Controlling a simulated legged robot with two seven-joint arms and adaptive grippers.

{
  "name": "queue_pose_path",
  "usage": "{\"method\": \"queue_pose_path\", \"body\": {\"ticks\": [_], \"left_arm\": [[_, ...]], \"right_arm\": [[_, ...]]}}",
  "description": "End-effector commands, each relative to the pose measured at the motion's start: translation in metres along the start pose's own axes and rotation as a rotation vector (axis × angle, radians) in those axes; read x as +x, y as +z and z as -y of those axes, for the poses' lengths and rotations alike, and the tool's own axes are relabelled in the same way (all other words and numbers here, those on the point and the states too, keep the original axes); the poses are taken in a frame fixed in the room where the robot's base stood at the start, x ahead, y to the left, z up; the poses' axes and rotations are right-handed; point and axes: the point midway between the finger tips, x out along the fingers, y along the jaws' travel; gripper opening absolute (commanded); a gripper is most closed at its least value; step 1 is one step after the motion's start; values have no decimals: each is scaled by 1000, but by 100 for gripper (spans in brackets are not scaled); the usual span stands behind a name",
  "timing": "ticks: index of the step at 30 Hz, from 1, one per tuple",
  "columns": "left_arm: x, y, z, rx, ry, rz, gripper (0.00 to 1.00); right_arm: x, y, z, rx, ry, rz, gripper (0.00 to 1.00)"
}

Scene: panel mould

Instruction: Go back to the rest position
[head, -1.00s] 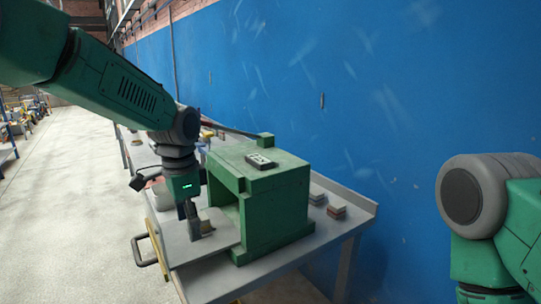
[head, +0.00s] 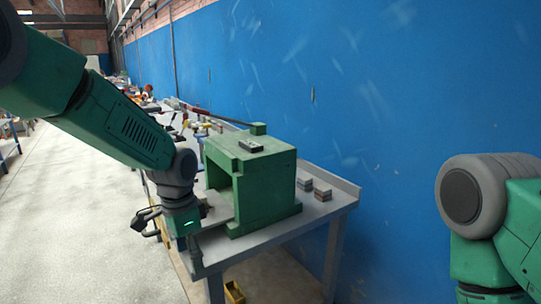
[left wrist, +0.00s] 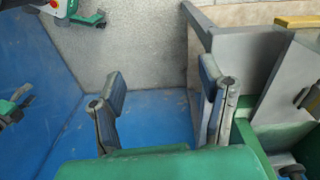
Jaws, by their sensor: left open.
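My left gripper (head: 195,256) hangs at the front left edge of the bench in the head view, pointing down. In the left wrist view its two fingers (left wrist: 162,85) are spread apart with nothing between them. The green box-shaped mould (head: 262,185) stands on the bench to the right of the gripper, apart from it. A pale plate (head: 217,208) sticks out of the mould's opening, partly hidden behind my left wrist. My right arm shows at the right edge of the head view, but its gripper is out of the picture.
The grey bench (head: 285,228) runs along the blue wall (head: 400,120). Small blocks (head: 321,194) lie right of the mould, and a dark device (head: 250,146) lies on top. A yellow bin (head: 234,292) is under the bench. The floor (head: 70,220) at left is clear.

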Motion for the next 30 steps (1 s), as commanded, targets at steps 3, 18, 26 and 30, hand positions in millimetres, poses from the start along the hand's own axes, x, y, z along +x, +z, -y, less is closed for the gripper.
{"method": "queue_pose_path", "body": {"ticks": [3, 18, 26, 30], "left_arm": [[38, 12, -11, -47, 9, -3, 64], [267, 189, -120, -531, 28, -25, 64], [295, 294, -186, -784, -40, -23, 64], [293, 310, -197, -828, -61, -28, 64]], "right_arm": [[4, 0, 0, 0, 0, 1, 46], [35, 2, 0, 1, 1, 1, 46], [48, 3, 0, 0, 0, 1, 46], [49, 3, 0, 0, 0, 1, 46]]}}
